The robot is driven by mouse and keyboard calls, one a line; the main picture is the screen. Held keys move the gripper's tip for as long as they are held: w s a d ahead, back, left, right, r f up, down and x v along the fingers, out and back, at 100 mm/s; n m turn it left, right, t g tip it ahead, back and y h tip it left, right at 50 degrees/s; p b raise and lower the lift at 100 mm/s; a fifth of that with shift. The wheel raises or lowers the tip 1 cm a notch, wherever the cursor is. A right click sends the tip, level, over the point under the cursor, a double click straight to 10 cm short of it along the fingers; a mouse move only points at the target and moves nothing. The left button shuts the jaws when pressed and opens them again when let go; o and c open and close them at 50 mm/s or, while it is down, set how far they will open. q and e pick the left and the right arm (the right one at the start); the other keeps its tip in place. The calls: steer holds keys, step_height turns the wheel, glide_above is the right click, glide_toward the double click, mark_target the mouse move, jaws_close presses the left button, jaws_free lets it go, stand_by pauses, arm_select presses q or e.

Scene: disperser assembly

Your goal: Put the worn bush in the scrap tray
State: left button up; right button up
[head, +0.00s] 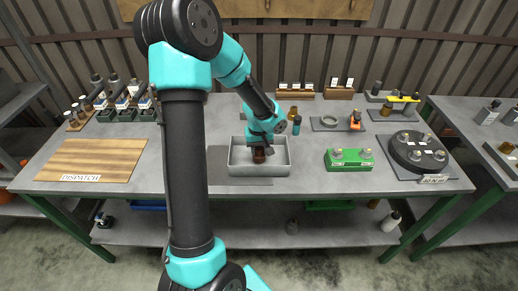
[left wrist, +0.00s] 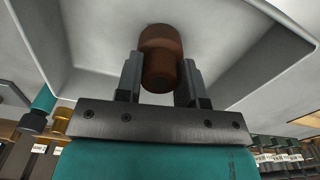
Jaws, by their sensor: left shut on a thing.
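The worn bush is a reddish-brown cylinder (head: 259,156), seen large in the left wrist view (left wrist: 161,58). My left gripper (head: 259,149) is shut on it, with one dark finger on each side in the left wrist view (left wrist: 160,75). The bush is within the outline of a shallow grey metal tray (head: 282,170) near the middle of the bench. The tray's pale walls and floor also show in the left wrist view (left wrist: 85,50). I cannot tell whether the bush touches the tray floor. My right gripper is not in view.
A wooden board (head: 92,160) marked DISPATCH lies at the left. A green fixture (head: 349,160) and a round black fixture (head: 419,152) stand to the right. Several bottles and small parts line the back. Bare bench lies between tray and green fixture.

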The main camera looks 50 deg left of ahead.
mark_target(259, 148)
arm_select(q)
steer(key=shift+f, duration=0.15)
steer(key=o, duration=1.1)
step_height(259, 148, up, 12)
steer(key=shift+r, duration=0.2)
steer(key=shift+f, duration=0.1)
step_height(259, 148, down, 12)
steer(key=shift+f, duration=0.1)
stand_by(0.7)
